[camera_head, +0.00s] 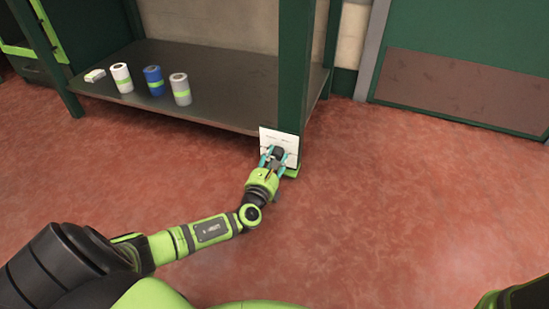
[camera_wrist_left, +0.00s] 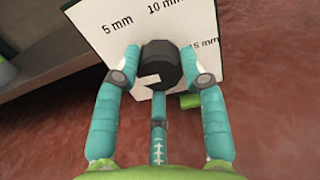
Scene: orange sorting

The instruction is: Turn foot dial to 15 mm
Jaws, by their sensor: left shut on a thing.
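The foot dial is a dark, faceted knob (camera_wrist_left: 160,66) on a white plate (camera_wrist_left: 95,22) with the marks 5 mm, 10 mm and 15 mm. In the head view the white plate (camera_head: 268,136) stands at the foot of a green table leg, and the dark knob (camera_head: 277,152) shows between my fingers. My left gripper (camera_head: 273,158) is shut on the knob, its teal fingers on both sides of it, as the left wrist view (camera_wrist_left: 163,75) also shows. A pale patch (camera_wrist_left: 150,81) lies on the knob's near face. Which mark it points to, I cannot tell. My right gripper is out of view.
A low dark shelf (camera_head: 215,90) behind the plate bears a white roll (camera_head: 122,78), a blue roll (camera_head: 154,81), a grey roll (camera_head: 180,89) and a small white block (camera_head: 95,75). A green door (camera_head: 465,60) is at the back right. The red floor (camera_head: 400,200) at right is clear.

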